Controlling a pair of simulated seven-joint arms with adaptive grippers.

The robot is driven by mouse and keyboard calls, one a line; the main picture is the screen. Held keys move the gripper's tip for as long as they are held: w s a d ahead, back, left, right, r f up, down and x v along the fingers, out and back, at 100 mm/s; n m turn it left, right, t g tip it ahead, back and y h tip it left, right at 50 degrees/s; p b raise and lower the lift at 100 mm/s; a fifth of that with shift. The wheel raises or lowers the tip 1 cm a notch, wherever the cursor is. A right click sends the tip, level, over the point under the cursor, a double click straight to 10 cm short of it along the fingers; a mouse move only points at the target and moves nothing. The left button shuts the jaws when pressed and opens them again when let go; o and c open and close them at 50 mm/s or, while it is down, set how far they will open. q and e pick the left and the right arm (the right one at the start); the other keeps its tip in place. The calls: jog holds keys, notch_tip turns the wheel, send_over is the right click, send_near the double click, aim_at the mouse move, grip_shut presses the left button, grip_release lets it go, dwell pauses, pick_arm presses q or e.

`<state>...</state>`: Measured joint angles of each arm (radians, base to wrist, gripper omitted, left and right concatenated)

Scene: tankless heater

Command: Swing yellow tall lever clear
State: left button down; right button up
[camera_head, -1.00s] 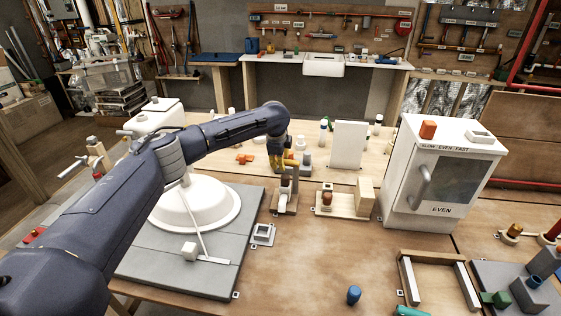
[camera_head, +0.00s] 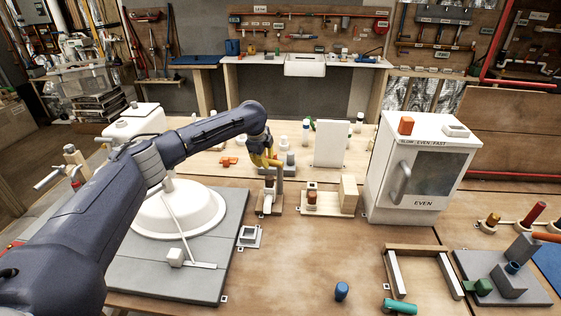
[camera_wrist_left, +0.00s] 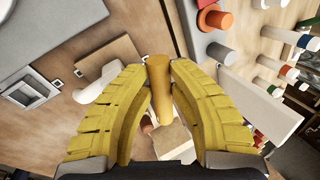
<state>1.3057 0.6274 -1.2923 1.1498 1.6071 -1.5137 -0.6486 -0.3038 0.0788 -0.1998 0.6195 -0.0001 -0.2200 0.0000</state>
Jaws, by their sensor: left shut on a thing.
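My left gripper (camera_head: 264,158) reaches across the bench from the left, with yellow fingers pointing down. In the left wrist view, the fingers (camera_wrist_left: 158,98) are shut around a yellow-orange upright cylinder (camera_wrist_left: 158,75), which looks like the tall lever. A finger lies along each side of it, and its top end shows between them. My right gripper is not in view.
A wooden base with a block (camera_head: 349,194) stands just right of the gripper. A white upright panel (camera_head: 329,143) is behind it. A white cabinet (camera_head: 385,150) stands farther right. A white dome (camera_head: 178,212) on grey tiles is at left.

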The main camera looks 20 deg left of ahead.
pick_arm(q)
jog(key=shift+f, duration=0.1)
jog(key=c, duration=1.2)
grip_release()
jog(key=shift+w, duration=0.1)
jog(key=v, duration=1.2)
